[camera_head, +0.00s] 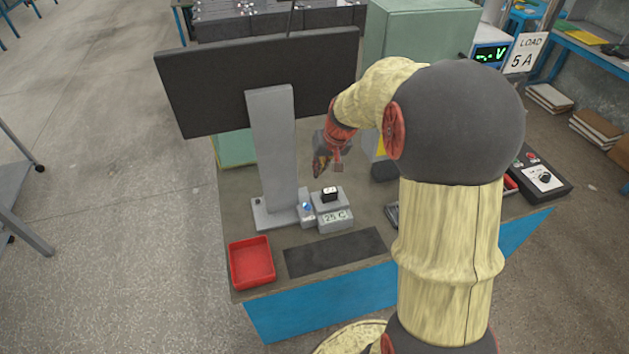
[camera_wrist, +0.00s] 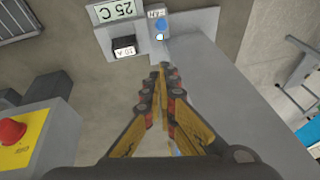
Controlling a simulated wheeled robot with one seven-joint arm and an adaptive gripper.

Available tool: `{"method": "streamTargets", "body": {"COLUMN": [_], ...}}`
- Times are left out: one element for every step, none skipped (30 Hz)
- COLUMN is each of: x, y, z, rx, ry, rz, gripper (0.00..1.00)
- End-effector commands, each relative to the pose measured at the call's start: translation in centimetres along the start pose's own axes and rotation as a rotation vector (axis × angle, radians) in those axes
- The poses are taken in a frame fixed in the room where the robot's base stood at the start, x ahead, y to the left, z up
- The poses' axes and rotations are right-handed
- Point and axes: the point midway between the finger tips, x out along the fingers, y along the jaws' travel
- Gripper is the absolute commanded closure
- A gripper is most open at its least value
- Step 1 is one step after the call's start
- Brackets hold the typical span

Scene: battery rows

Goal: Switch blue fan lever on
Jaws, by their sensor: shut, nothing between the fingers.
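The small grey box labelled FAN (camera_wrist: 158,14) shows at the top of the wrist view, with a round blue lever (camera_wrist: 160,24) on its face and a small pale spot below it. In the head view the blue lever (camera_head: 307,207) is a tiny blue dot beside the monitor stand. My gripper (camera_wrist: 162,68) is shut and empty, its fingertips together in the wrist view, apart from the lever. In the head view my gripper (camera_head: 321,168) hangs above and behind the fan box. The lever's exact position is too small to tell.
A 25 C display unit (camera_head: 335,216) adjoins the fan box, with a black block marked 10 A (camera_wrist: 124,48) on it. The monitor stand (camera_head: 274,150) rises close beside my gripper. A red tray (camera_head: 252,262) and dark mat (camera_head: 334,252) lie nearer. A red button (camera_wrist: 11,131) stands left in the wrist view.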

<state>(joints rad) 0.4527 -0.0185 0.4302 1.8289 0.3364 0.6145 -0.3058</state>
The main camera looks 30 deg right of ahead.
Motion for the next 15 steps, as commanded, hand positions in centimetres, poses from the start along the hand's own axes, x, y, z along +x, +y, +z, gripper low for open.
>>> {"method": "streamTargets", "body": {"x": [0.6, 1.0, 1.6, 2.1, 2.6, 3.4, 4.0, 4.6, 5.4, 6.0, 6.6, 7.4, 7.9, 8.5, 9.3], "y": [0.0, 0.0, 0.0, 0.0, 0.0, 0.0, 0.0, 0.0, 0.0, 0.0, 0.0, 0.0, 0.0, 0.0, 0.0], "z": [0.1, 0.1, 0.1, 0.2, 0.2, 0.2, 0.2, 0.3, 0.2, 0.2, 0.2, 0.2, 0.2, 0.2, 0.2], "rx": [-0.001, -0.001, -0.001, -0.001, -0.001, -0.001, -0.001, -0.001, -0.001, -0.002, -0.002, -0.002, -0.002, -0.002, -0.002], "ry": [-0.002, -0.003, -0.004, -0.004, -0.004, -0.004, -0.005, -0.005, -0.004, -0.004, -0.005, -0.004, -0.003, -0.004, -0.005], "rz": [0.0, 0.0, 0.0, 0.0, 0.0, 0.0, 0.0, 0.0, 0.0, -0.001, -0.001, 0.0, 0.0, 0.0, 0.0], "gripper": [1.0, 1.0, 1.0, 1.0, 1.0, 1.0, 1.0, 1.0, 1.0, 1.0, 1.0, 1.0, 1.0, 1.0, 1.0]}}
